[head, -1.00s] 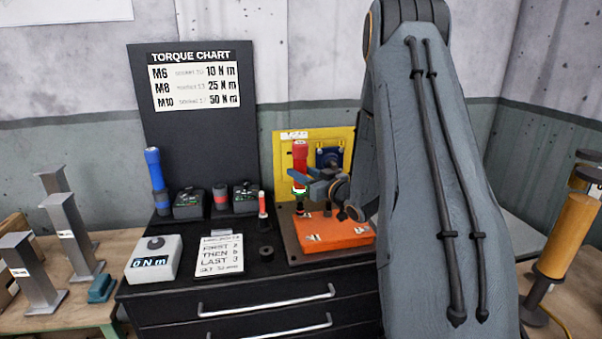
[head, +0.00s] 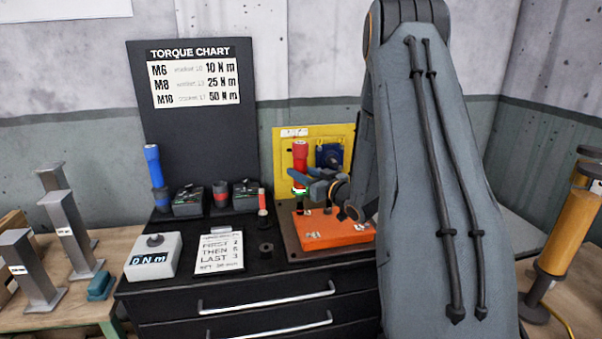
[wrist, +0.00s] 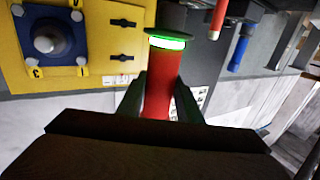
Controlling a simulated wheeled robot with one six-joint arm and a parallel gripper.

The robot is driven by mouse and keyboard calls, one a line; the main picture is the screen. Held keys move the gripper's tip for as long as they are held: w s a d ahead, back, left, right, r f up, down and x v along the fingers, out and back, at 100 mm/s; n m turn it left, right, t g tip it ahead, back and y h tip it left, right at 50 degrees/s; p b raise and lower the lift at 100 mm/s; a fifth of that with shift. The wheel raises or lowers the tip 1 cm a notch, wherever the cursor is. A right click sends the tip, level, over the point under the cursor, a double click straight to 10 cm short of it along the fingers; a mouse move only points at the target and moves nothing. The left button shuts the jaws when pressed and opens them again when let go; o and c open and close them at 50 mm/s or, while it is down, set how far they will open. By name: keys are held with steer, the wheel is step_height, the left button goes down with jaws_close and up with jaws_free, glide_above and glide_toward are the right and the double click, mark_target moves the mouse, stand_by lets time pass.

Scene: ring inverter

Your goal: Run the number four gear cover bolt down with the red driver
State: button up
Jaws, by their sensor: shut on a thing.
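The red driver (head: 300,156) stands upright over the left part of the orange cover (head: 335,233), which has white labels too small to read. My gripper (head: 312,188) is shut on the driver's body. In the wrist view the red driver (wrist: 160,85) sits between my two fingers (wrist: 160,103), and its ring (wrist: 167,43) glows green. The driver's lower end is close to a dark bolt or post on the cover; I cannot tell whether they touch. Another dark bolt (head: 327,208) stands to the right. I cannot read which bolt is number four.
A yellow panel (head: 281,160) with a blue part (head: 329,155) stands behind the cover. A blue driver (head: 153,166), chargers, a torque readout (head: 152,256) and a note card (head: 219,251) occupy the black bench top to the left. My arm hides the right side.

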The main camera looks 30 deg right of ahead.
mark_target(304, 161)
steer(key=shift+f, duration=0.55)
stand_by(1.5)
steer(key=shift+r, duration=0.15)
steer(key=shift+r+p, duration=1.35)
steer(key=shift+r, duration=1.2)
